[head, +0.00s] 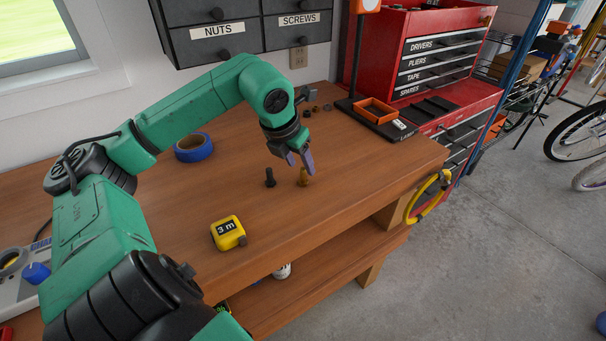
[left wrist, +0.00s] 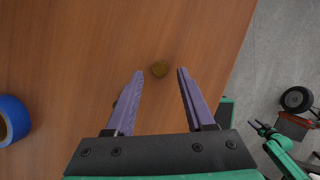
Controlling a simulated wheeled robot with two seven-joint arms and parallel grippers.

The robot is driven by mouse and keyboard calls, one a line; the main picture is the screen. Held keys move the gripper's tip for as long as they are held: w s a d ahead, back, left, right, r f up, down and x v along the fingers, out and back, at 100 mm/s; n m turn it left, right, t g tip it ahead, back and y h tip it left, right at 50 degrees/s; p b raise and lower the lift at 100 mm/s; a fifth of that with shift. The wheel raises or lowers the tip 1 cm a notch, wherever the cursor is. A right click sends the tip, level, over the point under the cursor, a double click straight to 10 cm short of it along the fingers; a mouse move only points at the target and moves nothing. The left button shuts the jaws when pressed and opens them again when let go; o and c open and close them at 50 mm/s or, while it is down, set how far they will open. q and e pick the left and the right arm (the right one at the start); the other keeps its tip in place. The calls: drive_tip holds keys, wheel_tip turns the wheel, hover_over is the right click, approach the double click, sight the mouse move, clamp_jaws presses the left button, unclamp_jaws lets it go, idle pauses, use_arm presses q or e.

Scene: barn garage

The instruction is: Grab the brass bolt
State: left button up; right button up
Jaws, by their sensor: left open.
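The brass bolt (head: 304,177) stands upright on the wooden workbench (head: 190,240), near its front edge. My left gripper (head: 300,164) is open and empty, pointing down just above and behind the bolt. In the left wrist view the brass bolt (left wrist: 159,69) shows from above, a little beyond the fingertips and between their lines. The purple fingers (left wrist: 160,75) are apart and do not appear to touch it. A dark bolt (head: 270,177) stands upright to the left of the brass one; in the left wrist view it is mostly hidden behind a finger.
A blue tape roll (head: 194,147) lies behind left, and a yellow tape measure (head: 228,233) sits at the front left. The bench's front edge is close to the bolts.

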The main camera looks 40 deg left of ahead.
sight(302, 168)
use_arm(q)
drive_tip(key=p+x, duration=0.1)
drive_tip(key=x, duration=0.3)
drive_tip(key=shift+r, duration=0.1)
drive_tip(key=shift+a, duration=0.1)
clamp_jaws()
use_arm(e)
drive_tip(key=shift+d+r, duration=0.15)
drive_tip(key=shift+r, duration=0.4)
drive_tip(key=shift+d+r, duration=0.15)
drive_tip(key=shift+r, duration=0.4)
use_arm(q)
wheel_tip(302, 168, up, 20)
drive_tip(key=p, duration=0.5)
use_arm(e)
wheel_tip(302, 168, up, 5)
drive_tip(key=shift+f, duration=0.15)
